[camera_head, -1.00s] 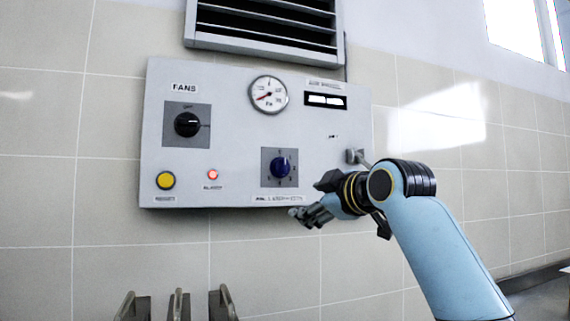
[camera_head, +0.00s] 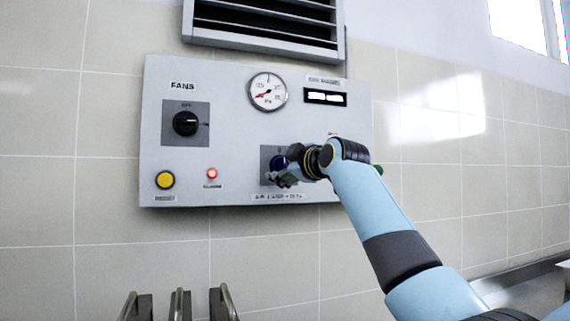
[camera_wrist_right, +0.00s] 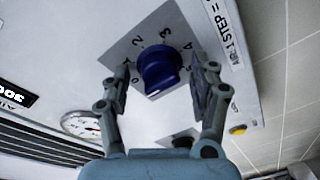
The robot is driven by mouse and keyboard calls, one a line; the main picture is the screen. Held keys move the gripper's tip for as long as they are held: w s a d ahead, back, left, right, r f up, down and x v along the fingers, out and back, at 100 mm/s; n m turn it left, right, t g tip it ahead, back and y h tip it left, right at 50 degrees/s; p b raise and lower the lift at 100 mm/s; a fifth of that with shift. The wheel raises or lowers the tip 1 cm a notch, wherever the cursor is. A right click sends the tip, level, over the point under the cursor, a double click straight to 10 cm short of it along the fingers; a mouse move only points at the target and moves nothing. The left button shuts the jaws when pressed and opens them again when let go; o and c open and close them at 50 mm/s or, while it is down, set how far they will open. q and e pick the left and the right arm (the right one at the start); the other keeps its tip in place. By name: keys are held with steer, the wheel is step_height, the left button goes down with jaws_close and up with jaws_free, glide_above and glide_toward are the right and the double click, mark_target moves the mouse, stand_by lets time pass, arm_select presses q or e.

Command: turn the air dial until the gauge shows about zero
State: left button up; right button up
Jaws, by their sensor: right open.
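The blue air dial (camera_head: 277,162) is on the lower middle of the grey panel, partly hidden by my right gripper (camera_head: 283,178) in the head view. In the right wrist view the blue dial (camera_wrist_right: 160,70) sits between the two open fingers, on a grey plate numbered 0 to 5. The fingers are on either side of it; I cannot tell whether they touch it. The round gauge (camera_head: 268,92) is above the dial, its red needle pointing to the lower left. The gauge also shows in the right wrist view (camera_wrist_right: 82,124). My left gripper is out of view.
The panel also bears a black fans knob (camera_head: 186,123), a yellow button (camera_head: 165,180), a red lamp (camera_head: 212,173) and a lit display (camera_head: 325,97). A vent (camera_head: 262,22) is above. Metal handles (camera_head: 180,304) stand below. The tiled wall is clear at left.

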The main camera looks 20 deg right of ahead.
steer(key=c, duration=1.2)
steer(key=shift+o, duration=0.2)
